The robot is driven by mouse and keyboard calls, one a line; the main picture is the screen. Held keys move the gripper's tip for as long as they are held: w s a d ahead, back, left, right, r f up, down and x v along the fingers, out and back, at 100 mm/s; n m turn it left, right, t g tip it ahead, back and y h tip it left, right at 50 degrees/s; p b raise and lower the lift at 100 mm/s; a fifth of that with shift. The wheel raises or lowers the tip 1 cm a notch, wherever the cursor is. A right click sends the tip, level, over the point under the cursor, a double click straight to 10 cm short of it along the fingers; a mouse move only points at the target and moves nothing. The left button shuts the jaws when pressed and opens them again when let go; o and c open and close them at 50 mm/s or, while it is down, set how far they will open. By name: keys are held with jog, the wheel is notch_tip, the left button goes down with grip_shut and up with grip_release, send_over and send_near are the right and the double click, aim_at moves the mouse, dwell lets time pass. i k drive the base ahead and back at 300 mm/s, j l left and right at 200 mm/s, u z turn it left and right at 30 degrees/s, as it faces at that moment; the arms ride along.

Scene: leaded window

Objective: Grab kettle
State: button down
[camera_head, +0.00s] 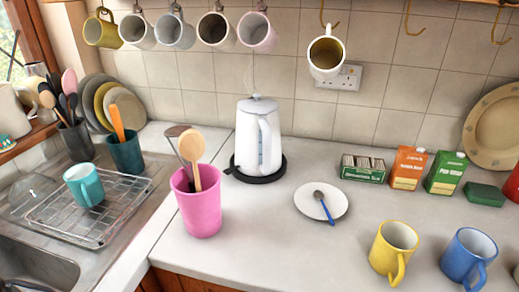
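The white kettle (257,138) stands upright on a round black base (240,172) on the worktop, near the tiled back wall. Its lid is on and its handle (265,142) faces the front, slightly right. A thin wisp, perhaps steam, shows above it. The kettle's lower left is close behind the pink pot's utensils, but its body is mostly unhidden. My gripper is not clearly seen in this view.
A pink pot (202,212) with utensils stands front left of the kettle. A white plate (337,199) with a spoon lies to the right. Yellow (393,250) and blue (468,256) mugs stand front right. Mugs hang above. The worktop's front middle is clear.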

aim_at(258, 150)
jog(key=k+l, duration=0.25)
jog(key=l, duration=0.15)
jog(key=k+l, duration=0.25)
jog(key=l, duration=0.15)
jog(key=k+l, duration=0.2)
jog(key=l, duration=0.2)
jog(key=k+l, duration=0.25)
jog(key=l, duration=0.15)
jog(key=i, duration=1)
jog(key=u, duration=0.05)
